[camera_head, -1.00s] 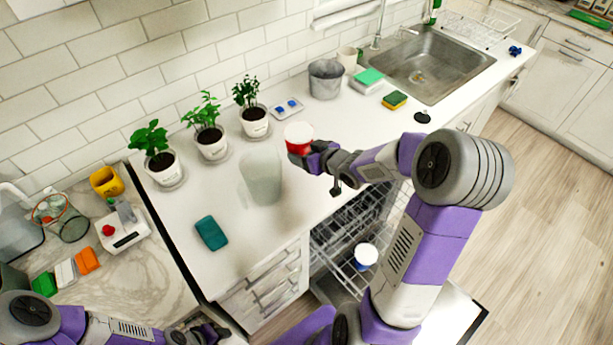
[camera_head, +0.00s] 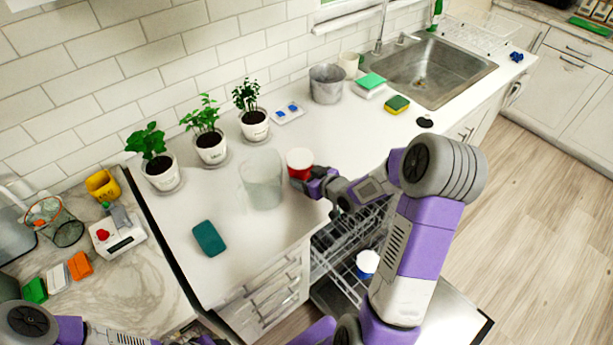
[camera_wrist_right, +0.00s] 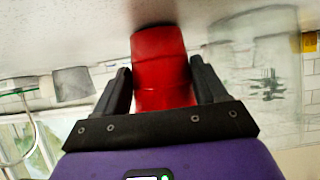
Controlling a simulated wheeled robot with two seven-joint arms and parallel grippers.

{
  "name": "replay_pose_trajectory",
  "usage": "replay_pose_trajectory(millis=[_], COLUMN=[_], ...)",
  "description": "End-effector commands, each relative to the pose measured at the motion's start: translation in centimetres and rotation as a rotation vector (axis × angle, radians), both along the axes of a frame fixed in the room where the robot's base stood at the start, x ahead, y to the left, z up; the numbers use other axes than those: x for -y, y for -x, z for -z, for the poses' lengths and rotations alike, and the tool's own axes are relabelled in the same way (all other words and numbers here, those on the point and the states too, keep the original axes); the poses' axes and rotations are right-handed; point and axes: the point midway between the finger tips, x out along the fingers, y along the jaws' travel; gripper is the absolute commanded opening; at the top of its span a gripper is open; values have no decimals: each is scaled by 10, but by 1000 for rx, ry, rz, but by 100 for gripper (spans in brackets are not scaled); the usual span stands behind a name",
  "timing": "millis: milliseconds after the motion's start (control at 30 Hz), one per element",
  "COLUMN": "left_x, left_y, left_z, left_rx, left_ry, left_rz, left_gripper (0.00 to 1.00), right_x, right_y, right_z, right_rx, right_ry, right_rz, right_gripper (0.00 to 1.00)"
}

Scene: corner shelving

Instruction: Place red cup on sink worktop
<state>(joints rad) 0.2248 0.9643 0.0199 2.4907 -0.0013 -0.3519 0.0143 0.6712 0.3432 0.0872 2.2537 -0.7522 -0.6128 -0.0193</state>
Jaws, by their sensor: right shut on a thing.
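The red cup (camera_head: 299,168) has a pale top and is upright at the worktop's front part, just right of a clear glass (camera_head: 262,180). My right gripper (camera_head: 308,182) is shut on the cup from the front right. In the right wrist view, which is upside down, the red cup (camera_wrist_right: 162,68) sits between both fingers, with its base at or very near the white surface; I cannot tell if it touches. The white sink worktop (camera_head: 350,135) runs from the plants to the sink. My left gripper (camera_head: 192,336) is partly cut off at the bottom edge, its fingers unclear.
Potted plants (camera_head: 211,148) stand along the wall. A teal cloth (camera_head: 209,238) lies near the front left. A grey pot (camera_head: 326,84), sponges and the steel sink (camera_head: 428,72) are at the right. The open dishwasher rack (camera_head: 350,255) lies below the front edge.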

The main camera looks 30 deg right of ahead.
Motion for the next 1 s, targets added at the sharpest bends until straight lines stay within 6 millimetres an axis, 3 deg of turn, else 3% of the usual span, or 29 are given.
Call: replay_pose_trajectory(millis=[67,100,233,667,1000], left_x=[0,0,0,0,0], left_y=[0,0,0,0,0], left_z=[4,3,3,-3,-18], left_rx=[0,0,0,0,0], left_ry=[0,0,0,0,0], left_rz=[0,0,0,0,0], left_gripper=[43,43,43,43,43], right_x=[0,0,0,1,7], right_y=[0,0,0,2,65], right_z=[4,3,3,-4,-39], right_rx=[0,0,0,0,0], right_ry=[0,0,0,0,2], right_rz=[0,0,0,1,4], right_gripper=[34,76,96,98,98])
